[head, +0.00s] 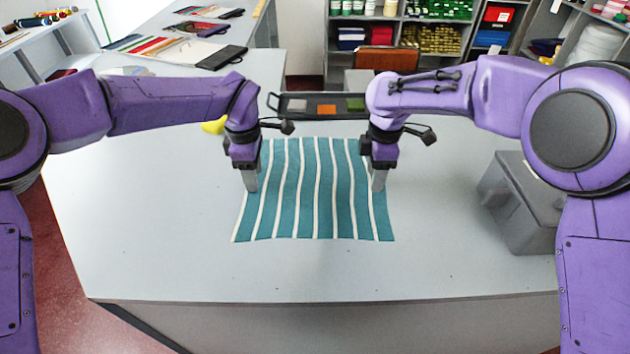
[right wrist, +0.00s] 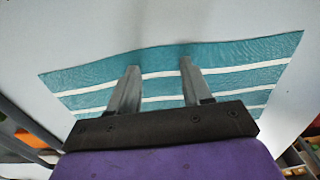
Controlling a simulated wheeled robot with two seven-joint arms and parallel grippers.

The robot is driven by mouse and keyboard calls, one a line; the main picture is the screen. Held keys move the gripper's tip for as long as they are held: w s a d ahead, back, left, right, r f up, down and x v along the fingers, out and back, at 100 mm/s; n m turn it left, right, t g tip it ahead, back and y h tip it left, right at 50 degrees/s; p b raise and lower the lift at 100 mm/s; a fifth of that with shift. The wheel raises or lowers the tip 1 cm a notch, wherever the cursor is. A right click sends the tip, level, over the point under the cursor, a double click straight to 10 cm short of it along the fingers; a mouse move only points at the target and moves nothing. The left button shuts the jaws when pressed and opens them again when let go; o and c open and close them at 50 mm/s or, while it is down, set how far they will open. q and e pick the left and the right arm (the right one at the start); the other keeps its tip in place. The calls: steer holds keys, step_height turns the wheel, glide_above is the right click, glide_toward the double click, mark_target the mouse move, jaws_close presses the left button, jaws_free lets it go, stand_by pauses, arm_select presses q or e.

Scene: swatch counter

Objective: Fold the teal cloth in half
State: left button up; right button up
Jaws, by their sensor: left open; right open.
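The teal cloth (head: 312,205) with white stripes lies spread out flat on the grey counter in the head view. My left gripper (head: 250,188) points down over the cloth's left edge. My right gripper (head: 379,188) points down over its right edge. In the right wrist view the cloth (right wrist: 225,55) lies below two parted fingers (right wrist: 158,65), with nothing between them but cloth under them. Whether the fingertips touch the cloth I cannot tell. Both grippers are open. My arms hide parts of the cloth's far corners.
A dark tray (head: 285,104) with coloured swatches stands behind the cloth. A grey box (head: 525,205) stands at the right. A yellow object (head: 214,126) lies partly behind my left arm. The counter (head: 300,275) in front of the cloth is clear up to its near edge.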

arm_select(q)
steer(key=shift+s+f+b, duration=0.2)
steer(key=shift+b, duration=0.1)
arm_select(e)
steer(key=shift+s+f, duration=0.2)
arm_select(q)
steer(key=shift+r, duration=0.1)
steer(key=shift+c, duration=0.7)
arm_select(e)
steer(key=shift+r, duration=0.15)
steer(key=shift+c, duration=0.7)
arm_select(q)
jaws_close()
arm_select(e)
jaws_close()
